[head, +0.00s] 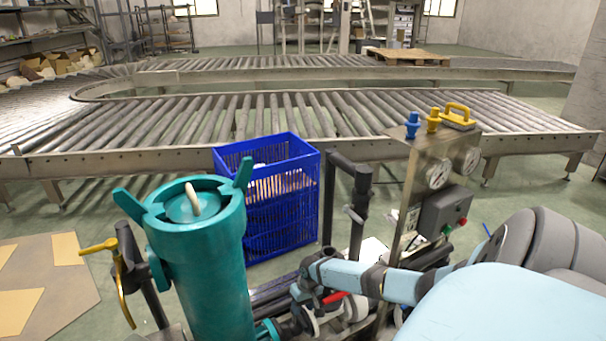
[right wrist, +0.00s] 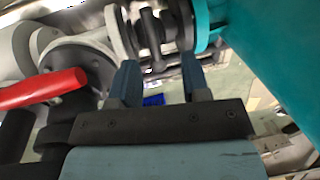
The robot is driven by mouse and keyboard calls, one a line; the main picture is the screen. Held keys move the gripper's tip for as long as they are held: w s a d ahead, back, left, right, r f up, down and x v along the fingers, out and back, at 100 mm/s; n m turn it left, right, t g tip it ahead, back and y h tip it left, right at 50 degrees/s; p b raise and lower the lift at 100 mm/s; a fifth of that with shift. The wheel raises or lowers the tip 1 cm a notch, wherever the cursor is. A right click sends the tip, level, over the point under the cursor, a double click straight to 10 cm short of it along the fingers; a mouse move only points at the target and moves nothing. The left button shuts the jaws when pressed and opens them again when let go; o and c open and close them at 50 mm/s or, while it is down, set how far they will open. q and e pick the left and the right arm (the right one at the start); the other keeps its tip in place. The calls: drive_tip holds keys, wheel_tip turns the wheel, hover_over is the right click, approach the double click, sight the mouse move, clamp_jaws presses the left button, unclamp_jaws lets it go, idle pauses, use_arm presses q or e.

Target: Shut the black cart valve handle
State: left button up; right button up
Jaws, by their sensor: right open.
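My right gripper (head: 306,288) reaches in from the right, low over the cart's pipework, beside the teal vessel (head: 205,265). In the right wrist view its two fingers (right wrist: 159,64) are apart, with nothing held between them. A dark bar-like part (right wrist: 152,32), which looks like the black valve handle, stands just beyond the gap between the fingertips. I cannot tell whether they touch it. A red lever (right wrist: 42,88) is left of the fingers; it also shows in the head view (head: 336,298). In the head view the black handle cannot be made out clearly. My left gripper is out of view.
A blue crate (head: 283,215) stands behind the vessel. A black post (head: 350,165) and a steel panel with gauges (head: 437,174) rise from the cart. A yellow lever (head: 100,246) is left of the vessel. A roller conveyor (head: 250,115) runs behind.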

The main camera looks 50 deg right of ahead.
use_arm(q)
drive_tip(key=p, duration=0.1)
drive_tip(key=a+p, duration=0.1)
drive_tip(key=p, duration=0.1)
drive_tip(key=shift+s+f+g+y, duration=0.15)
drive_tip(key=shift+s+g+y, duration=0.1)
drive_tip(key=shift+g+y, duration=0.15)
use_arm(e)
wheel_tip(320, 180, up, 13)
drive_tip(key=shift+r, duration=0.2)
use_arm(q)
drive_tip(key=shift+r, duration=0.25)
use_arm(e)
drive_tip(key=shift+s, duration=0.1)
